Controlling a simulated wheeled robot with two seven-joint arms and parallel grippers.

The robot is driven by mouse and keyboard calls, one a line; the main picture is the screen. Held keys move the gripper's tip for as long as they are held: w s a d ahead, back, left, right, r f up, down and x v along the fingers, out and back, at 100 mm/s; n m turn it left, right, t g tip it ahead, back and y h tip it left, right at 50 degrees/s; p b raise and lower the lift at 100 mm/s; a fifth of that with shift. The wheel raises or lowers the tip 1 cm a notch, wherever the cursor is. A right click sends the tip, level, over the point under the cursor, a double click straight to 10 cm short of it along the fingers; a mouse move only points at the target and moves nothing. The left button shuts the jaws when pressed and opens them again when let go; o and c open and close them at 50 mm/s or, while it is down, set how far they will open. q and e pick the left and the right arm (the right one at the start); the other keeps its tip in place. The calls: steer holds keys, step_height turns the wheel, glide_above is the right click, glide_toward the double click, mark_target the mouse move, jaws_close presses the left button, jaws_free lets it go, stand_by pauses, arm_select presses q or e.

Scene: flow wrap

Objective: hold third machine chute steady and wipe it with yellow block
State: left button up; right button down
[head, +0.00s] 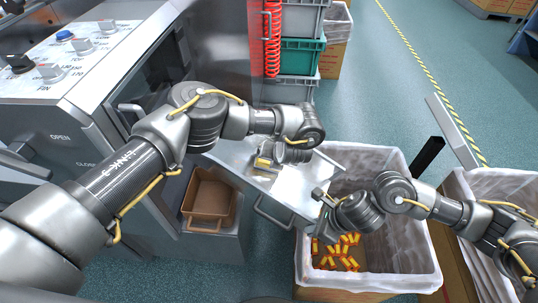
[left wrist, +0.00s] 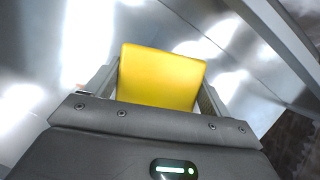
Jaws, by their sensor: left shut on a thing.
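The metal machine chute (head: 232,157) slopes from the machine toward a lined box. My left gripper (head: 266,166) is over the chute, shut on the yellow block (head: 264,161). The block (left wrist: 162,78) fills the space between the fingers in the left wrist view, against the shiny metal surface. I cannot tell whether it touches the metal. My right gripper (head: 321,195) is at the chute's lower right edge. Its fingers are small and dark there, and whether they are closed on the edge is unclear.
A white-lined box (head: 400,262) with several yellow-and-red packets (head: 338,251) stands under the chute's end. Stacked grey and green crates (head: 301,57) stand behind. Open floor (head: 400,100) lies at the back right.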

mark_target(288, 175)
arm_select(q)
steer(key=shift+s+d+f, duration=0.25)
steer(key=shift+d+f, duration=0.1)
steer(key=shift+d, duration=0.3)
steer(key=shift+s+d+f, duration=0.25)
steer(key=shift+d+f, duration=0.1)
steer(key=shift+d, duration=0.3)
arm_select(e)
steer(key=shift+s+f, duration=0.1)
arm_select(q)
steer(key=shift+s+d+f, duration=0.15)
steer(key=shift+d+f, duration=0.05)
steer(key=shift+d, duration=0.3)
steer(key=shift+s+d+f, duration=0.15)
steer(key=shift+s+d, duration=0.05)
steer(key=shift+d, duration=0.3)
steer(key=shift+s+d+f, duration=0.15)
steer(key=shift+d+f, duration=0.05)
steer(key=shift+d, duration=0.3)
arm_select(e)
steer(key=c, duration=1.4)
jaws_free()
steer(key=shift+r, duration=4.6)
